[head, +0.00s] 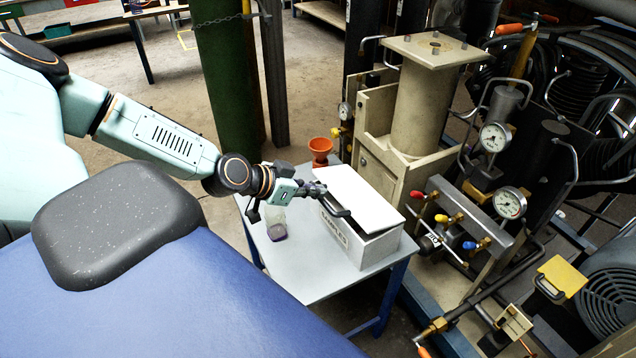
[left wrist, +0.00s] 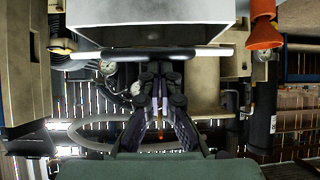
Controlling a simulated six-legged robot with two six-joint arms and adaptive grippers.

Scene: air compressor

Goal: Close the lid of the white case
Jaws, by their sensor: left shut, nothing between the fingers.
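The white case (head: 381,250) stands on a small grey table. Its white lid (head: 362,196) lies over the top, slightly tilted, with a narrow dark gap along the right front side. A dark bar-like handle (head: 336,207) shows at the lid's near left edge. My left gripper (head: 318,189) is at the left edge of the lid, close to the handle; I cannot tell whether it touches. In the left wrist view the shut, empty fingers (left wrist: 161,72) point at the dark handle (left wrist: 155,53), below the white case (left wrist: 150,14). My right gripper is not in view.
The table (head: 300,277) also holds an orange funnel (head: 321,148) and a clear bottle with purple contents (head: 277,230). Compressor pipes, gauges and valves (head: 465,225) crowd the right side. A green column (head: 228,80) stands behind the arm. The table's front left is free.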

